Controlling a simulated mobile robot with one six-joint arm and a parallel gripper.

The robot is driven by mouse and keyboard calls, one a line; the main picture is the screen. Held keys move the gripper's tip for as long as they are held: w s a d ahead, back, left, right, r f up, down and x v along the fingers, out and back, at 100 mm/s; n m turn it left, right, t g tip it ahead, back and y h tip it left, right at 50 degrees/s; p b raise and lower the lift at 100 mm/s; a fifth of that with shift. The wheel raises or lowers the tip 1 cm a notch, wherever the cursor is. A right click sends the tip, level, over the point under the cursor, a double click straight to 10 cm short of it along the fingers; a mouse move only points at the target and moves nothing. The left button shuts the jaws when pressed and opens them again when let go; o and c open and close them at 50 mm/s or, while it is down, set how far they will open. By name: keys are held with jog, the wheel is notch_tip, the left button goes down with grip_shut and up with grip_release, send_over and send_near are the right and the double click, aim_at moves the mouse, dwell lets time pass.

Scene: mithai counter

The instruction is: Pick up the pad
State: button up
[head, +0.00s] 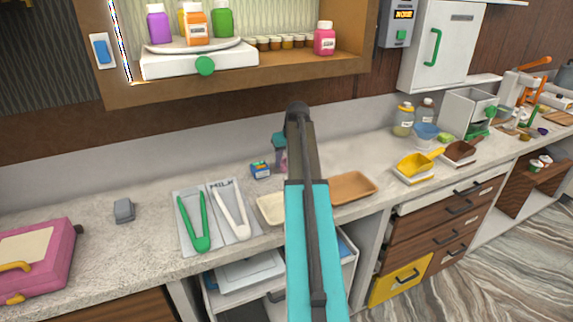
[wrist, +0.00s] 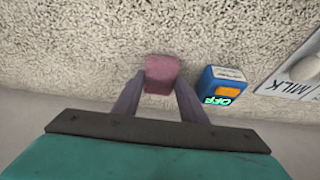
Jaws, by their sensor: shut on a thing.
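The pad (wrist: 163,74) is a small pink block, seen in the wrist view between the tips of my gripper (wrist: 160,88). My gripper is shut on it, with one finger on each side. The speckled counter shows behind the pad; I cannot tell whether the pad touches it. In the head view my gripper (head: 281,163) is at the back of the counter, partly hidden by my arm, and the pad cannot be clearly made out there.
A small blue device reading OFF (wrist: 222,88) stands close beside the pad, and also shows in the head view (head: 260,170). A cream tray (head: 270,210) and brown tray (head: 353,188) are nearby.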

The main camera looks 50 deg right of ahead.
jog(key=shift+r, duration=0.65)
jog(key=shift+s+d+r+b, duration=0.15)
jog(key=shift+s+r+b, duration=0.15)
jog(key=shift+r, duration=0.25)
jog(key=shift+s+d+r+b, duration=0.1)
jog(key=shift+s+r+b, duration=0.1)
jog(key=shift+r+b, duration=0.25)
jog(key=s+d, duration=0.2)
jog(key=s, duration=0.2)
jog(key=s+d+r+b, duration=0.1)
jog(key=s+d, duration=0.1)
jog(key=s, duration=0.3)
jog(key=s+d+b, duration=0.1)
jog(key=s+d, duration=0.1)
jog(key=s, duration=0.2)
jog(key=shift+s+d+r, duration=0.15)
jog(key=shift+s+r, duration=0.1)
jog(key=shift+r, duration=0.1)
